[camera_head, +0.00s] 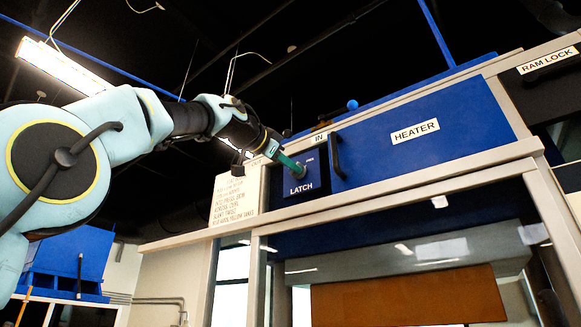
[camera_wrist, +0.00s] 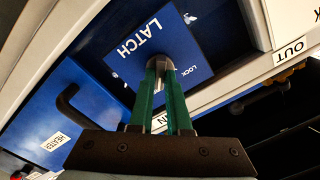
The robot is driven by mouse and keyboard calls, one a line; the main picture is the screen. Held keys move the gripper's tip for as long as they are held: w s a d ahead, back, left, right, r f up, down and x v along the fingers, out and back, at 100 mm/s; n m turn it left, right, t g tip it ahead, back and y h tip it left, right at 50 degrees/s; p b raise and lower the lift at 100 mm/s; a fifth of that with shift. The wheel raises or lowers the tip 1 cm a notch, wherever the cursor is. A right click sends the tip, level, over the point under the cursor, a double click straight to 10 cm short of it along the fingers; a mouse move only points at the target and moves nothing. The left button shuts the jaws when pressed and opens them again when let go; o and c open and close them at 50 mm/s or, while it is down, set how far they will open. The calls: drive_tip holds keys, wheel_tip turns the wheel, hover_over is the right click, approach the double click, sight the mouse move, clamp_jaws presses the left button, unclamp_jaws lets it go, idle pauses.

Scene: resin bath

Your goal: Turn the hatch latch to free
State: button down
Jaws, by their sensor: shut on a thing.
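The latch is a blue square plate lettered LATCH (camera_head: 312,187) at the left end of the blue HEATER panel (camera_head: 450,120). In the wrist view the plate (camera_wrist: 205,48) carries the word LOCK near the knob and a small, unreadable white mark higher up. A small grey knob (camera_wrist: 158,62) stands at the plate's middle. My gripper (camera_head: 298,169) reaches it from the left. In the wrist view my gripper's green fingers (camera_wrist: 159,68) are shut on the knob and hide most of it. I cannot tell which way the knob points.
A dark bar handle (camera_head: 336,156) sits on the panel just right of the latch. A pale frame beam (camera_head: 400,185) runs below. A sheet of printed text (camera_head: 235,200) is at the left, and a RAM LOCK label (camera_head: 548,60) at the right.

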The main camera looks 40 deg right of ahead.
drive_tip(key=shift+m, duration=0.4)
drive_tip(key=c, duration=0.9)
unclamp_jaws()
drive_tip(key=shift+o, duration=0.2)
drive_tip(key=b+v, duration=0.5)
drive_tip(key=v, duration=0.5)
drive_tip(key=shift+a, duration=0.35)
